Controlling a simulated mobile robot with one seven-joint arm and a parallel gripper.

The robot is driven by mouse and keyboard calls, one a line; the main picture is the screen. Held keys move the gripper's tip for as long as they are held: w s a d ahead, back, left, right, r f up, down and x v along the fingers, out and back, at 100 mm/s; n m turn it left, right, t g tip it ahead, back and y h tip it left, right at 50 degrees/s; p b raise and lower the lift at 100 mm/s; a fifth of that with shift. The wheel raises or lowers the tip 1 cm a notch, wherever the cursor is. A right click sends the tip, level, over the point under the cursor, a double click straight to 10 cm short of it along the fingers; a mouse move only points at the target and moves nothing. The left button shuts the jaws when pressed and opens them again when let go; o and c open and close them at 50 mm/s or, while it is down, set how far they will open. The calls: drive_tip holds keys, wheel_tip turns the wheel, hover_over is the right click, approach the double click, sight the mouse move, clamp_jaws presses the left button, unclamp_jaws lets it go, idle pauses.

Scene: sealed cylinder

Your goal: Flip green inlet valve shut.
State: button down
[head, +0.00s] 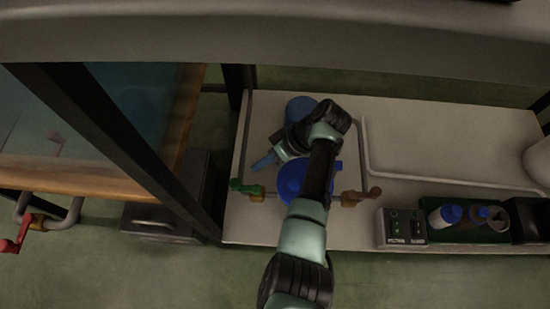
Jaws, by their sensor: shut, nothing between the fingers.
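The green inlet valve handle (247,189) sits on a pipe at the left side of the pale bench, left of a blue cylinder (305,182). My arm comes up from the bottom, passes over the cylinder and bends left at the wrist. My gripper (263,162) is small in the head view, a short way above and right of the green handle in the picture. It is shut and holds nothing. I cannot tell its height above the handle. My arm hides part of the blue cylinder.
A brown valve handle (373,194) is right of the cylinder. Another blue round part (300,107) is behind my wrist. A switch box (401,228) and a dark green tray (465,235) with bottles stand at front right. A dark post (120,150) rises at left.

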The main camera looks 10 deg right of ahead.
sight(245, 186)
drive_tip(key=shift+s+a+r+b, duration=0.1)
drive_tip(key=shift+s+a, duration=0.2)
drive_tip(key=shift+a, duration=0.25)
drive_tip(key=shift+s+a+b, duration=0.15)
drive_tip(key=shift+s+a, duration=0.2)
drive_tip(key=shift+a, duration=0.25)
drive_tip(key=shift+s+a+r+b, duration=0.1)
drive_tip(key=shift+s+a, duration=0.2)
drive_tip(key=shift+a, duration=0.25)
